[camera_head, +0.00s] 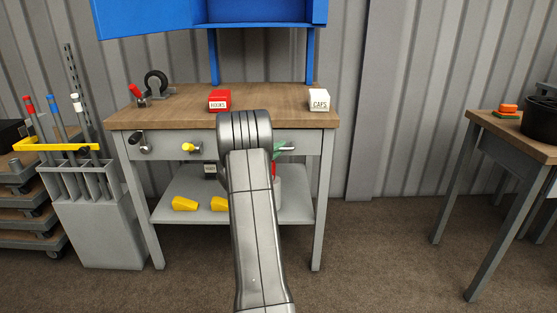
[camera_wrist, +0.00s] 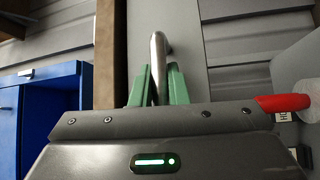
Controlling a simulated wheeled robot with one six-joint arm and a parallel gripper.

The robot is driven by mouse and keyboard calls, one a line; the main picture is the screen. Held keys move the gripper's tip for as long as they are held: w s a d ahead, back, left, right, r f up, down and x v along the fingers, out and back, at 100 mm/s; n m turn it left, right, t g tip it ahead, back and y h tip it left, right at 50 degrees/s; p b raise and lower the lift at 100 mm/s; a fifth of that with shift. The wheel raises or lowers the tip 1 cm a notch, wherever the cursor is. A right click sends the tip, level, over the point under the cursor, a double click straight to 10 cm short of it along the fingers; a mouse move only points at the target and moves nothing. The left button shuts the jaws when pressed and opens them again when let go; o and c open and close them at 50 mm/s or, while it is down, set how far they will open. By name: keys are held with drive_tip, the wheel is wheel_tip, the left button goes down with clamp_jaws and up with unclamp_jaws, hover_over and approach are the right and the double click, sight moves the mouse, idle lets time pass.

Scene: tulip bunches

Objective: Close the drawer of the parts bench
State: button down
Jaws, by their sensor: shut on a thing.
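The parts bench has a wooden top (camera_head: 275,103) and grey legs. Its grey drawer front (camera_head: 308,143) lies just under the top; my arm hides its middle. No drawer interior shows, and I cannot tell whether a small gap remains. The drawer's metal bar handle (camera_wrist: 157,55) stands between the green fingers of my gripper (camera_wrist: 158,85). My gripper is shut on this handle. In the head view the gripper (camera_head: 279,151) shows only in part, to the right of my arm, with the handle's end (camera_head: 289,149) beside it.
A red box (camera_head: 219,100) and a white box (camera_head: 319,100) stand on the bench top. Yellow pieces (camera_head: 185,204) lie on the lower shelf. A blue cabinet (camera_head: 265,25) is above. A tool rack (camera_head: 95,215) stands left; another table (camera_head: 520,135) stands right. Floor between is clear.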

drive_tip(key=shift+w+r, duration=0.1)
drive_tip(key=shift+w, duration=0.2)
drive_tip(key=c, duration=1.4)
unclamp_jaws()
drive_tip(key=shift+w, duration=0.15)
drive_tip(key=p+v, duration=0.2)
drive_tip(key=v, duration=1.1)
drive_tip(key=shift+s+a+f, duration=0.2)
drive_tip(key=shift+s, duration=0.15)
drive_tip(key=b+x, duration=0.2)
drive_tip(key=x, duration=1.1)
drive_tip(key=shift+w+d, duration=0.25)
drive_tip(key=shift+s+r, duration=0.1)
drive_tip(key=shift+s, duration=0.3)
